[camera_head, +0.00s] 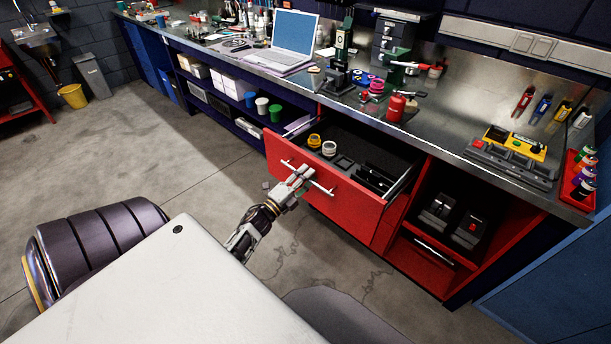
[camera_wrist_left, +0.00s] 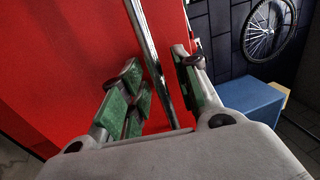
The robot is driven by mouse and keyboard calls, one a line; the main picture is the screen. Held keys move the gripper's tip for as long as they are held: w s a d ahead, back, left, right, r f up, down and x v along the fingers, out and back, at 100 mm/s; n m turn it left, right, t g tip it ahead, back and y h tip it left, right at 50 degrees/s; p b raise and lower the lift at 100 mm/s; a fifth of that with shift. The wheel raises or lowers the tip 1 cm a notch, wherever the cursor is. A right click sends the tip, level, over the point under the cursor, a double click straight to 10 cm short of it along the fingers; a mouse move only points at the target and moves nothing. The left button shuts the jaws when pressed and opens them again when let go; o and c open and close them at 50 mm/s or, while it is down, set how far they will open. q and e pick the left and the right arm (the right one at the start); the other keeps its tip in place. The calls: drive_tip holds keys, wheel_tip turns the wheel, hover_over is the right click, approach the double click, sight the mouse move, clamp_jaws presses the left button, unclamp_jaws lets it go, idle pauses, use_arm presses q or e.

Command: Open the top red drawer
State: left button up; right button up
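The top red drawer (camera_head: 325,185) is pulled out from the bench, and its inside shows in the head view. Its silver bar handle (camera_head: 322,187) runs across the red front. My left gripper (camera_head: 301,176) is at the middle of this handle. In the left wrist view the handle bar (camera_wrist_left: 152,58) passes between the two green-padded fingers of my left gripper (camera_wrist_left: 162,85). The fingers look apart, with a gap beside the bar. The red drawer front (camera_wrist_left: 60,60) fills the left of that view. My right gripper is in neither view.
The drawer holds yellow and pale round parts (camera_head: 329,149) and dark trays. The metal bench top (camera_head: 440,120) above carries a laptop (camera_head: 294,36), a red bottle (camera_head: 396,107) and tools. An open red shelf (camera_head: 430,255) is to the right. Floor (camera_head: 150,160) to the left is clear.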

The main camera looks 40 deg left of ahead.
use_arm(q)
drive_tip(key=v, duration=1.2)
idle(0.4)
drive_tip(key=shift+f, duration=0.1)
idle(0.5)
